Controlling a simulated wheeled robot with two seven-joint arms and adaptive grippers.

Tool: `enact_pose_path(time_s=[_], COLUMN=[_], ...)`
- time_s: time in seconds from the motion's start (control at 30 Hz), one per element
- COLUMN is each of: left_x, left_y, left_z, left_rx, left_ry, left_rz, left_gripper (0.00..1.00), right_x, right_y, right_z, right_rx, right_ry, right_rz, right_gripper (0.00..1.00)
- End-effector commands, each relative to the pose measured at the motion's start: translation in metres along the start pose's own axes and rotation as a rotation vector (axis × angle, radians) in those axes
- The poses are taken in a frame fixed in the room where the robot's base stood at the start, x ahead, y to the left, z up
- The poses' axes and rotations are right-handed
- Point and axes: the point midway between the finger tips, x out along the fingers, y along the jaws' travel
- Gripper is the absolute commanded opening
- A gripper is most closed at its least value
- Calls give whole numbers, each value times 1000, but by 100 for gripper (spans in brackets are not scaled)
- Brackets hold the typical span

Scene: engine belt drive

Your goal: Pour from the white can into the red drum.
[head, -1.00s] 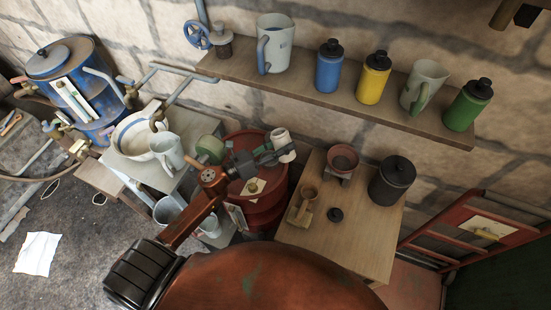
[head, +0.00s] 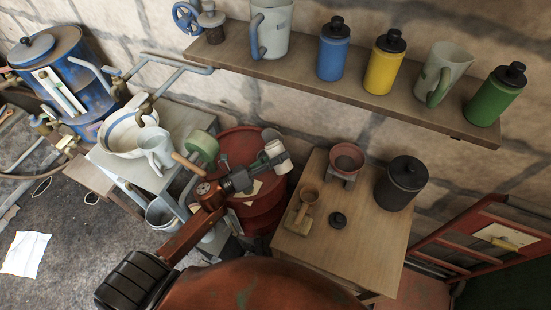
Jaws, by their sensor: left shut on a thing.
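The red drum (head: 262,215) stands on the floor in the middle of the head view, between a light side table and a wooden table. My left gripper (head: 258,172) is over the drum's top and is shut on the small white can (head: 277,154). The can is tilted and sits above the drum's right part. The gripper hides part of the drum's top, and I cannot see any contents leaving the can. My right gripper is not in view.
A wooden table (head: 340,254) with a black canister (head: 402,183) and small bowls is right of the drum. A light table (head: 182,133) with a basin and jug is left. A wall shelf (head: 300,80) with mugs and bottles runs above.

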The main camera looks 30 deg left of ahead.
Motion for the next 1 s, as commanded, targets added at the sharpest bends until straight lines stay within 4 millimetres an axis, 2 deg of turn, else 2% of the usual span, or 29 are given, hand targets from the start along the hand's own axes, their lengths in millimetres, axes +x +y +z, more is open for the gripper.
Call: enact_pose_path(time_s=[0.07, 0.2, 1.0], left_x=[-1, 0, 0], left_y=[9, 0, -3], left_z=[-9, -1, 0], left_rx=[-13, -27, -136], left_ry=[-1, -7, -21], left_rz=[1, -4, -2], left_gripper=[0, 0, 0], right_x=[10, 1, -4], right_y=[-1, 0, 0], right_z=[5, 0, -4], right_rx=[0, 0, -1], right_ry=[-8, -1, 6], right_rz=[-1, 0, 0], right_gripper=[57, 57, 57])
